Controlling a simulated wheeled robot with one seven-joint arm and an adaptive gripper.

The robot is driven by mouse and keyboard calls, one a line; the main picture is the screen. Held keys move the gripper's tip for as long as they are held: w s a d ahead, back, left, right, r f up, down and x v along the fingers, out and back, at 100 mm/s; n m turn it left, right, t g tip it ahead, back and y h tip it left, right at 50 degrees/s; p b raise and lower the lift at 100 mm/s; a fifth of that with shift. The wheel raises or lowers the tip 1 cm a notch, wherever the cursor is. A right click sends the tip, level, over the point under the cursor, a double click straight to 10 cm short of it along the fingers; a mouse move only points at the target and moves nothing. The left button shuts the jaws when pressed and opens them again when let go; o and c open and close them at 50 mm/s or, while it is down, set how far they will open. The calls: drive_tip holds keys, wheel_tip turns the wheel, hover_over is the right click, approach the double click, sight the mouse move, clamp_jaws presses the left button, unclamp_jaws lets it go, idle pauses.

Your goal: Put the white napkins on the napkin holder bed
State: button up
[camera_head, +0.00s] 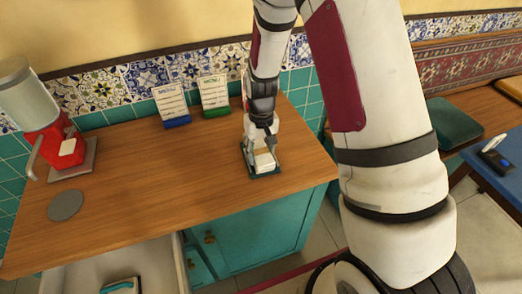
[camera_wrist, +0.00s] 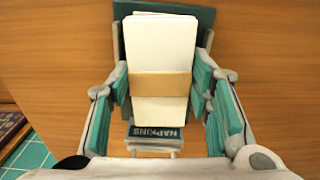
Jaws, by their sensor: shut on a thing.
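The white napkins (camera_wrist: 161,45) are a stack with a tan paper band around the middle. They lie within the outline of the teal napkin holder (camera_wrist: 207,17), whose front plate reads "NAPKINS". My gripper (camera_wrist: 160,85) is shut on the napkins, with its teal-padded fingers on both sides of the stack. In the head view, my gripper (camera_head: 267,140) is over the holder (camera_head: 262,175) near the counter's right end, and the napkins (camera_head: 265,161) show below it. Whether the stack rests on the holder bed or hangs just above it, I cannot tell.
A red and grey machine (camera_head: 68,145) and a grey disc (camera_head: 65,205) are on the counter's left. An open drawer (camera_head: 165,270) sticks out in front. The counter's middle (camera_head: 165,180) is clear.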

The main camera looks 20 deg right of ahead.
sight(261, 152)
drive_tip(key=o, duration=1.1)
drive_tip(key=shift+f, duration=0.15)
drive_tip(key=shift+o, duration=0.2)
wheel_tip(261, 152, up, 12)
drive_tip(key=r, duration=0.1)
drive_tip(key=s+r+t, duration=0.2)
drive_tip(key=s+r, duration=0.7)
drive_tip(key=r, duration=0.3)
drive_tip(key=s+r+t, duration=0.1)
drive_tip(key=s+r, duration=0.1)
drive_tip(key=s, duration=0.6)
drive_tip(key=s+r+t, duration=0.1)
drive_tip(key=s+r, duration=0.2)
drive_tip(key=s, duration=0.5)
drive_tip(key=shift+d+r, duration=0.15)
drive_tip(key=shift+s, duration=0.1)
drive_tip(key=shift+r, duration=0.15)
